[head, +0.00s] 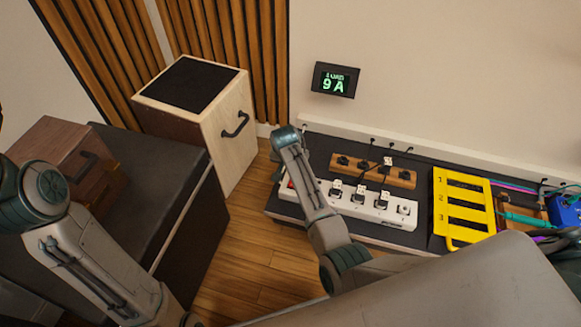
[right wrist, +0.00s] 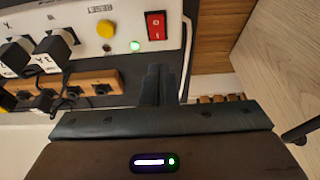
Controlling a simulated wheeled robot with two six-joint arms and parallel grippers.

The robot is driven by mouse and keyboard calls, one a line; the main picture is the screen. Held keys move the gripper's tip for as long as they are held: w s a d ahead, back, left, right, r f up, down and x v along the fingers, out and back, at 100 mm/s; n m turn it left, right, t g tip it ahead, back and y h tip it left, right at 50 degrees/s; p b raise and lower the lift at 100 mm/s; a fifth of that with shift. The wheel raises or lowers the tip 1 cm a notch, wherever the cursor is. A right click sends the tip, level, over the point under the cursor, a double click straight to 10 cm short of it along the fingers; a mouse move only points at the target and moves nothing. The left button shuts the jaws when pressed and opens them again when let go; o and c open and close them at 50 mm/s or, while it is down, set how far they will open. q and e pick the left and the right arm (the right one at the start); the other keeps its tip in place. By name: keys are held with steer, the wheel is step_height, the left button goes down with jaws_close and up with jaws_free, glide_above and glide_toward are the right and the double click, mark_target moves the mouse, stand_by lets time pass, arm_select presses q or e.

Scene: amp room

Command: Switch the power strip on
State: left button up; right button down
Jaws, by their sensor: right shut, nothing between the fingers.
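The white power strip (head: 377,208) lies on a dark bench top, with black plugs in several sockets. My right forearm crosses its left end in the head view. The right wrist view shows that end of the strip (right wrist: 88,12) with a red rocker switch (right wrist: 156,25), a lit green lamp (right wrist: 134,46) and a yellow reset button (right wrist: 105,29). My right gripper (right wrist: 160,70) is shut and empty. Its fingertips appear just below the switch and lamp in that picture; I cannot tell whether they touch anything. My left arm shows at the left, its gripper out of view.
A wall display (head: 334,80) reads 9 A. A wooden socket block (head: 374,171) lies behind the strip, and a yellow slotted plate (head: 463,207) to its right. A pale cabinet (head: 232,130) stands at left, with wooden floor (head: 238,240) between it and the bench.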

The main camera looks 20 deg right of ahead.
steer(key=v, duration=0.2)
steer(key=p+v, duration=0.1)
steer(key=v, duration=0.2)
steer(key=shift+w+d+r+p, duration=0.3)
steer(key=shift+r+p, duration=0.05)
steer(key=shift+r, duration=0.2)
